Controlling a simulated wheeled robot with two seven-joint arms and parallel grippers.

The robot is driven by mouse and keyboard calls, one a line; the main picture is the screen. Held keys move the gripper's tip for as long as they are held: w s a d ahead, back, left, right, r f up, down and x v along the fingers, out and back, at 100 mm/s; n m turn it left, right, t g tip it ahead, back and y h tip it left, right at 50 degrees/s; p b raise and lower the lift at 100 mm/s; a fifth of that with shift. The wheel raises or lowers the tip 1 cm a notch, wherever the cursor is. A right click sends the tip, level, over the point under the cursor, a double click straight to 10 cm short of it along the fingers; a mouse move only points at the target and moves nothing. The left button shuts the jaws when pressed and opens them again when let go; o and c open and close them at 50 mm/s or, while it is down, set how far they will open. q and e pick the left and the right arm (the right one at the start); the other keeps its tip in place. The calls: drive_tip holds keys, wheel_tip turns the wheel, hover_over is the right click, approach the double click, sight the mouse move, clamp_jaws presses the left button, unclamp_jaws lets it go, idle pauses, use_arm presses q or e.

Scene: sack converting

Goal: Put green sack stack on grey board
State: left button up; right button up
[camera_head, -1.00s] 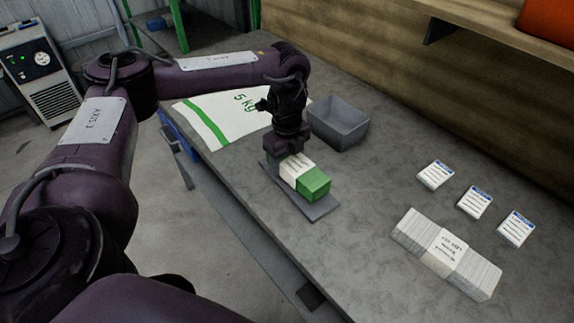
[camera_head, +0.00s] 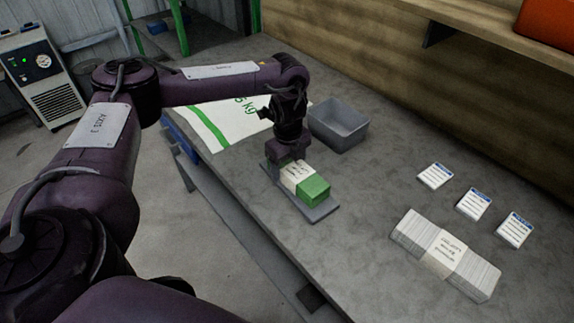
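The green sack stack (camera_head: 315,189), a small block with a green end and a white paper band, lies on the grey board (camera_head: 322,211). It appears flat on the board, roughly along its length. The board is a thin dark grey plate on the workbench near its front edge. My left gripper (camera_head: 287,158) points down at the far end of the stack, right at it. Its fingertips are hidden by the stack and the gripper body, so I cannot see whether they grip it. My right gripper is not in view.
A grey open bin (camera_head: 340,126) stands just behind the board. A white 5 kg sack (camera_head: 222,122) lies at the left. A banded white stack (camera_head: 447,255) and three labelled cards (camera_head: 473,204) lie at the right. The bench (camera_head: 375,185) between is clear.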

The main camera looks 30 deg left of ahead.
use_arm(q)
drive_tip(key=shift+o, duration=0.4)
drive_tip(key=shift+s+d+f+g, duration=0.1)
drive_tip(key=shift+s+f+g, duration=0.3)
drive_tip(key=shift+f, duration=0.4)
drive_tip(key=shift+s, duration=0.1)
drive_tip(key=shift+r, duration=0.15)
drive_tip(key=r, duration=0.3)
drive_tip(key=shift+w+r, duration=0.25)
wheel_tip(320, 180, up, 10)
drive_tip(key=p, duration=0.3)
drive_tip(key=shift+p, duration=0.3)
drive_tip(key=shift+f, duration=0.2)
